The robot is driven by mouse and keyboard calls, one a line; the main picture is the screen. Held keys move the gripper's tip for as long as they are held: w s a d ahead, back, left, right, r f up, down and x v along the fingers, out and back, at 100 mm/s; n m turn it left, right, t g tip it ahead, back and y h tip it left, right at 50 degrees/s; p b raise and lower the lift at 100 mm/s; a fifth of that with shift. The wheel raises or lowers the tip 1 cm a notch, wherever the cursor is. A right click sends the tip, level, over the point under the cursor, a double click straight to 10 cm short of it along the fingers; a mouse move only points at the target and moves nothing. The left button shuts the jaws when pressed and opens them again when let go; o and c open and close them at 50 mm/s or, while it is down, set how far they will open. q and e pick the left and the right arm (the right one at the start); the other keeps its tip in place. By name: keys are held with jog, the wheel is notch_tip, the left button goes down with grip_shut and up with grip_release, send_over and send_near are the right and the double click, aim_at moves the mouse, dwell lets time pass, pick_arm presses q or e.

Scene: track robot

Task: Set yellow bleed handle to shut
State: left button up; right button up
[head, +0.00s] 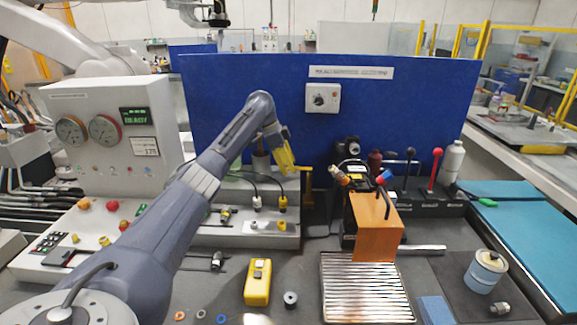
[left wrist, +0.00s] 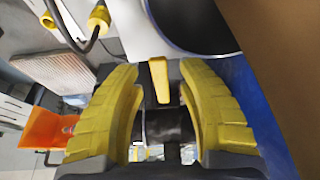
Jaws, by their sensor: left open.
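The yellow bleed handle (head: 304,169) shows in the head view as a small yellow bar in front of the blue panel, just right of my left gripper (head: 287,165). In the left wrist view the yellow handle (left wrist: 159,78) appears as a short bar between the two yellow fingers of my left gripper (left wrist: 160,72). The fingers are open, with visible gaps on both sides of the bar. I cannot tell how far the handle lies beyond the fingertips. Part of its mount is hidden. My right gripper is in neither view.
A blue panel (head: 230,90) with a dial switch (head: 322,98) stands behind the handle. A grey console (head: 150,95) with gauges is at left. An orange box (head: 377,225) and a ribbed tray (head: 366,290) stand at right. A yellow meter (head: 257,283) lies in front.

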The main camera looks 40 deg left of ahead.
pick_arm(q)
grip_shut()
dwell(0.7)
